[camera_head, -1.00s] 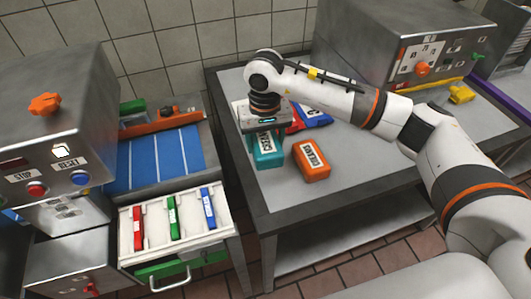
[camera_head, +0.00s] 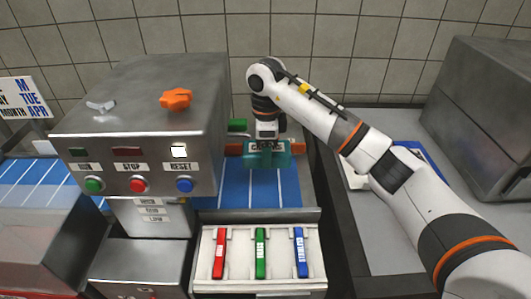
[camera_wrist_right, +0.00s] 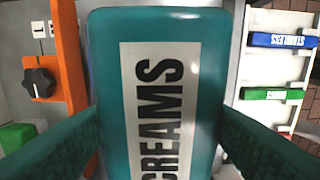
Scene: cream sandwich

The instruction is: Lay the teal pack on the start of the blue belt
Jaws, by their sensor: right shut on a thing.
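The teal pack (camera_head: 283,159) is in my right gripper (camera_head: 266,150), above the far part of the blue belt (camera_head: 262,196). In the right wrist view the teal pack (camera_wrist_right: 107,90) fills the middle, its white label reading "CREAMS". The teal-tinted fingers of my right gripper (camera_wrist_right: 160,120) close on it from both sides. The blue belt has white cross lines and lies between the machine and the table. I cannot tell whether the pack touches the belt. My left gripper is not in view.
A white tray (camera_head: 210,262) with red, green and blue bars sits in front. An orange part (camera_wrist_right: 67,60) with a black knob is beside the pack. The table (camera_head: 385,250) is right.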

